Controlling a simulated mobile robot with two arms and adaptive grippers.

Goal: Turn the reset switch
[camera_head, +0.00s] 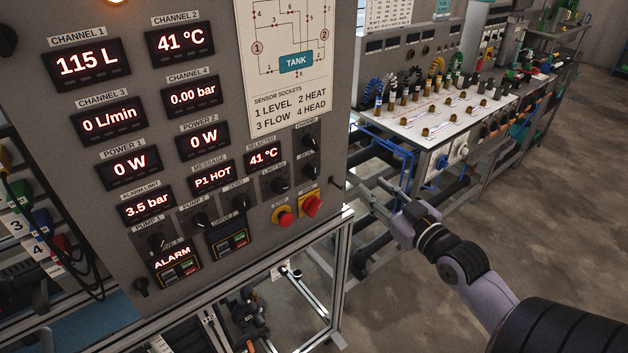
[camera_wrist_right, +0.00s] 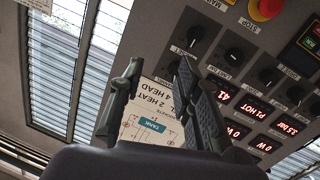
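The control panel (camera_head: 215,120) fills the left of the head view. The reset switch (camera_head: 310,170) seems to be the small dark knob near its lower right edge, between the channel knob and the red-and-yellow switch; its label is too small to read surely. In the right wrist view, turned nearly upside down, this knob (camera_wrist_right: 195,36) is just beyond and right of the fingers. My right gripper (camera_head: 372,196) is right of the panel's edge, apart from the knobs. Its fingers (camera_wrist_right: 160,66) are spread with nothing between them. My left gripper is out of view.
The red stop button (camera_head: 284,216) and red rotary switch (camera_head: 313,204) are below the knob. The limit set knob (camera_head: 280,185) is at its left. A bench (camera_head: 440,128) with cables and fittings stands behind my right arm. Open floor (camera_head: 540,220) is at right.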

